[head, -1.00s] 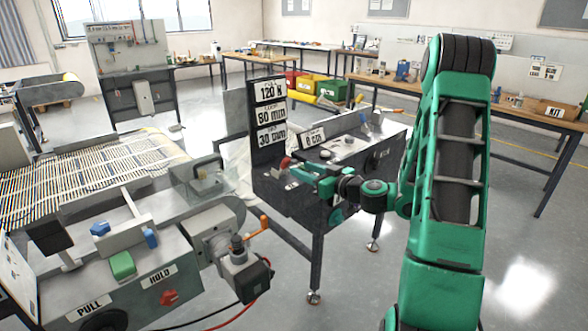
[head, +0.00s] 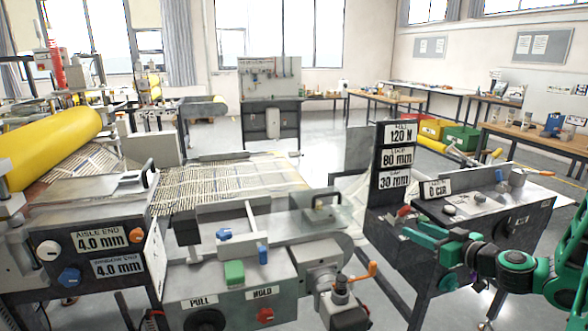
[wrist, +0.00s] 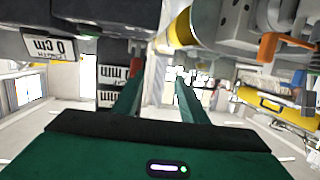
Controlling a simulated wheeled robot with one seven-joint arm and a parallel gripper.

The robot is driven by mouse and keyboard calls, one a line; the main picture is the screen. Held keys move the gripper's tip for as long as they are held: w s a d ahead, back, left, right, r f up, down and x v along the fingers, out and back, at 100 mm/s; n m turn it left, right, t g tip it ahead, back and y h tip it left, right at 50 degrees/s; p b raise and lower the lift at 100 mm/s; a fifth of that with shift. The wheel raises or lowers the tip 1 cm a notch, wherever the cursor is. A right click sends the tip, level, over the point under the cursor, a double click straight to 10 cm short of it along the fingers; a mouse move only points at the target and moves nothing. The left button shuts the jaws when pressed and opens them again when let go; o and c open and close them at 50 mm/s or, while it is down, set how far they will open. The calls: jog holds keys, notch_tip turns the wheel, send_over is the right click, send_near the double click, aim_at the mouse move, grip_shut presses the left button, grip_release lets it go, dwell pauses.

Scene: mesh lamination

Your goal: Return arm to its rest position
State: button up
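My green arm (head: 545,275) enters the head view at the lower right. My gripper (head: 408,232) points left in front of the dark test stand (head: 388,180) with its white number signs. From this view I cannot tell whether it touches the stand. In the wrist view, the two green fingers of my gripper (wrist: 158,92) are apart with nothing held between them. The upper part of my arm is outside the head view.
A bench machine with PULL and HOLD labels (head: 225,303) stands front centre, its orange-handled crank (head: 362,275) near my gripper. A mesh web (head: 230,185) runs behind it, with a yellow roll (head: 45,150) at left. Open floor (head: 325,140) lies at the back.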

jog(key=s+a+f+n+g, duration=0.1)
jog(key=s+a+f+g, duration=0.15)
jog(key=s+g, duration=0.2)
jog(key=s+a+f+g, duration=0.1)
jog(key=s+a+g, duration=0.2)
jog(key=s, duration=0.3)
jog(key=s+d+r+m+g+h, duration=0.1)
jog(key=s+d+r+m+g, duration=0.1)
jog(key=s, duration=0.7)
jog(key=s+d+r+m+g+h, duration=0.2)
jog(key=s+m, duration=0.3)
jog(key=s, duration=0.3)
jog(key=s+d+r+m+g+h, duration=0.2)
jog(key=s+d+m+g, duration=0.1)
jog(key=s, duration=0.6)
jog(key=shift+s+r+m, duration=0.15)
jog(key=shift+s+m, duration=0.2)
jog(key=shift+m, duration=0.35)
jog(key=shift+w, duration=0.1)
jog(key=shift+w+f+h, duration=0.25)
jog(key=shift+w+h, duration=0.05)
jog(key=shift+w, duration=0.2)
